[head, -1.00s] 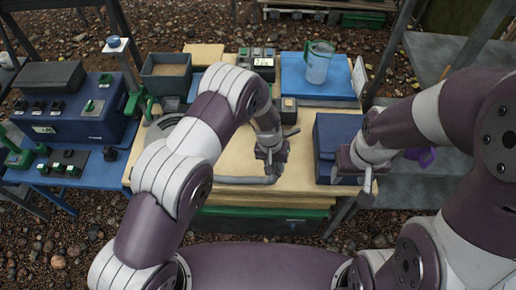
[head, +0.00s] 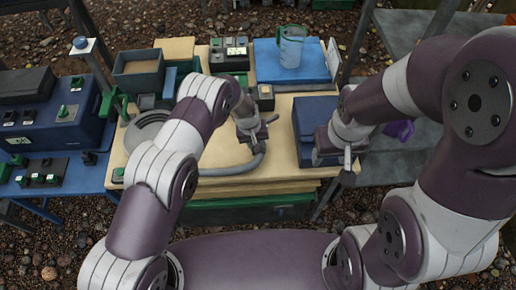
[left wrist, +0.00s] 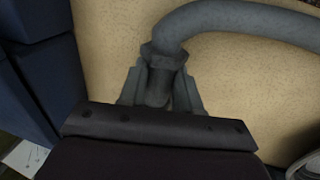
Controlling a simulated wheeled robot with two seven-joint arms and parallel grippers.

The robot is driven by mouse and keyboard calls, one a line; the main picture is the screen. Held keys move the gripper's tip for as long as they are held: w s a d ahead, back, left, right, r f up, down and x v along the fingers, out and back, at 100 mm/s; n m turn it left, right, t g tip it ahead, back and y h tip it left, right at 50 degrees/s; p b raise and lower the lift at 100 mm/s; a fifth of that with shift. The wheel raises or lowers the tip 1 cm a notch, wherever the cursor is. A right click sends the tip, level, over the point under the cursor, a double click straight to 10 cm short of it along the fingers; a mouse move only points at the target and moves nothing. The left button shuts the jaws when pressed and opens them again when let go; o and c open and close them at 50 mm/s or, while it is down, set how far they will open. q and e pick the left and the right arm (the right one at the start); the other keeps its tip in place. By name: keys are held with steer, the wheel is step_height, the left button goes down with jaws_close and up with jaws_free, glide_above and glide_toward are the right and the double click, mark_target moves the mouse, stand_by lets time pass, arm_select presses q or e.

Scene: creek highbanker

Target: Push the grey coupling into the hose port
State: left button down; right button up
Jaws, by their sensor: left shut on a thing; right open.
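The grey coupling (left wrist: 160,68) is a ribbed collar on the end of a grey hose (left wrist: 215,18). In the left wrist view it sits between the fingers of my left gripper (left wrist: 160,92), which is shut on it. In the head view my left gripper (head: 257,138) is over the tan tabletop, left of the blue box, with the hose (head: 232,170) curving away leftward. My right gripper (head: 342,160) is open and empty at the blue box's near right side. I cannot make out the hose port in either view.
The blue box (head: 310,118) stands right of my left gripper; its side also shows in the left wrist view (left wrist: 45,75). A clear jug (head: 291,47) stands on a blue board behind. A grey bin (head: 138,75) and switch boxes are at left.

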arm_select(q)
steer(key=shift+w, duration=0.4)
steer(key=shift+w, duration=0.1)
steer(key=shift+w, duration=0.3)
steer(key=shift+w+r, duration=0.1)
steer(key=shift+w, duration=0.85)
stand_by(1.2)
steer(key=c, duration=0.7)
jaws_free()
steer(key=r, duration=0.4)
steer(key=a+r, duration=0.1)
steer(key=r, duration=0.2)
steer(key=a+r, duration=0.1)
steer(key=r, duration=0.3)
steer(key=shift+s+a+r, duration=0.1)
steer(key=shift+a+r, duration=0.1)
steer(key=shift+r, duration=0.15)
